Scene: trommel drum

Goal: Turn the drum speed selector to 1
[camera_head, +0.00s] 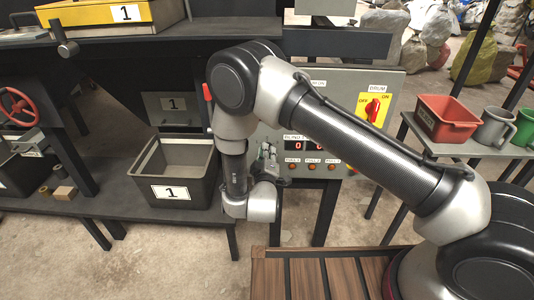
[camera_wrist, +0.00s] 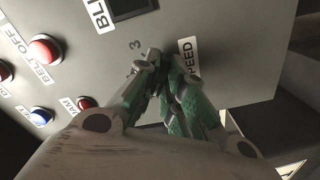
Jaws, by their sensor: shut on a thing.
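The grey control panel (camera_head: 340,90) stands behind my arm in the head view. In the wrist view my gripper (camera_wrist: 162,65) is against the panel face (camera_wrist: 225,30), its green-sided fingers shut at the drum speed selector beside the "SPEED" label (camera_wrist: 188,56). The selector itself is hidden by the fingertips, so its pointer cannot be read. A printed "3" (camera_wrist: 135,44) shows by the fingertips; other scale marks are partly covered. In the head view my gripper (camera_head: 268,160) is at the panel's lower left, partly hidden by my wrist.
The panel carries a red-and-yellow drum switch (camera_head: 373,108), a red digit display (camera_head: 298,145) and a row of small red buttons (camera_head: 312,167). In the wrist view a red belt-off button (camera_wrist: 45,50) and a blue button (camera_wrist: 40,116) are nearby. A bin (camera_head: 150,190) stands left.

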